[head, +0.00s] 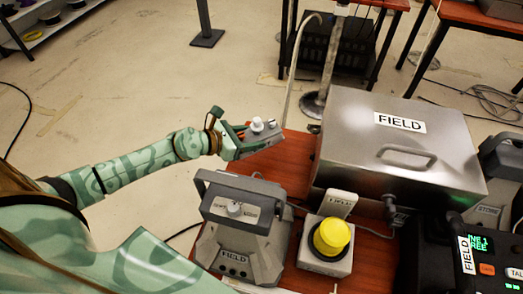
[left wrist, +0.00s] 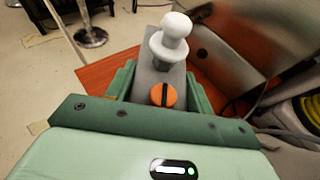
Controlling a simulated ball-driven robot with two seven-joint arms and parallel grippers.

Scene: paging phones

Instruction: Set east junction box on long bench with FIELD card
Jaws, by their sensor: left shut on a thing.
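My left gripper (head: 238,143) is shut on a small grey box with a white knob, which I take to be the junction box (head: 264,134). In the left wrist view the box (left wrist: 149,76) also shows an orange slotted screw and sits between the green fingers. It is over or near the left edge of the red-brown bench (head: 283,160); I cannot tell whether it touches the top. My right gripper is not in view.
A steel case (head: 400,143) labelled FIELD fills the bench's back right. A grey phone (head: 238,240) labelled FIELD stands in front, beside the yellow button (head: 331,236). A dark FIELD unit (head: 490,250) is at right. Cables run between them. Bare bench shows left of the case.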

